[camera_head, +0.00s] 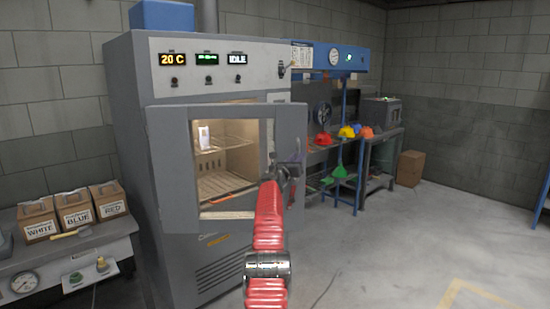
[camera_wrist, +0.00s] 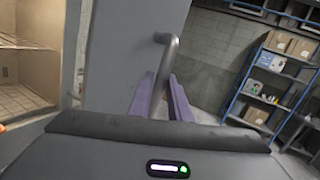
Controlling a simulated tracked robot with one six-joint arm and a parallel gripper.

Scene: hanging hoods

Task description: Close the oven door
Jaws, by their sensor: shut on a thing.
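The oven (camera_head: 130,150) is a tall grey cabinet. Its door (camera_head: 170,170) stands ajar, with its right edge out past the cabinet front. Through the door's window I see the lit inside (camera_head: 225,180) with wire racks. In the wrist view the grey door panel (camera_wrist: 115,50) fills the middle, with the lit inside (camera_wrist: 22,80) at left. My gripper (camera_head: 291,163) is at the door's right side. In the wrist view its purple fingers (camera_wrist: 160,92) are shut on the bent metal door handle (camera_wrist: 167,42). The grip's contact is partly hidden.
A bench at left holds cardboard boxes (camera_head: 75,208). Blue shelving (camera_wrist: 262,75) shows in the wrist view. The floor (camera_head: 400,240) at right is clear.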

